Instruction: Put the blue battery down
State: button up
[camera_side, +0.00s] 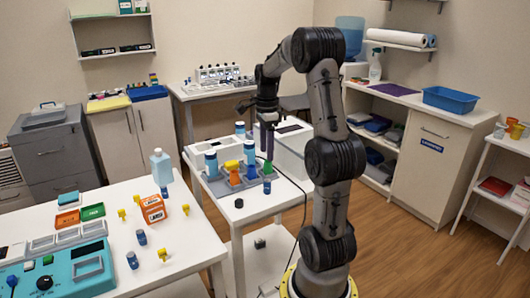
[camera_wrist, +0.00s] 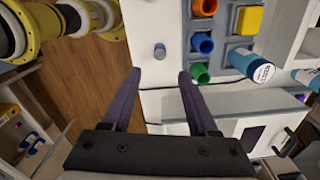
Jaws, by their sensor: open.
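My gripper (camera_side: 267,150) points down over the right end of the grey tray on the middle table. In the wrist view its two dark purple fingers (camera_wrist: 160,75) are spread apart with nothing held between them. A small blue cylinder, apparently the blue battery (camera_side: 267,187), stands upright on the white table in front of the green cup. A small blue-grey cylinder (camera_wrist: 160,50) stands upright beyond the fingertips in the wrist view, apart from them; I cannot tell if it is the same one.
The grey tray (camera_wrist: 222,18) holds a green cup (camera_wrist: 201,74), a blue cup (camera_wrist: 202,42), an orange cup (camera_wrist: 204,7) and a yellow block (camera_wrist: 249,20). A white box (camera_side: 290,145) stands behind.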

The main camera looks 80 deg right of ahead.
jog(key=w+a+r+n+t+h, duration=0.1)
jog(key=w+a+r+n, duration=0.15)
jog(key=a+n, duration=0.55)
jog(key=w+a+r+n+t, duration=0.1)
jog(key=a+r+n, duration=0.2)
jog(key=a+n, duration=0.55)
jog(key=s+a+f+n+t+y, duration=0.1)
jog(key=s+a+n+t, duration=0.2)
jog(key=s+a+n, duration=0.4)
jog(key=a+n, duration=0.5)
jog(key=a, duration=0.4)
jog(key=shift+n+t, duration=0.3)
jog(key=shift+n, duration=0.05)
jog(key=shift+f, duration=0.1)
jog(key=shift+o, duration=0.5)
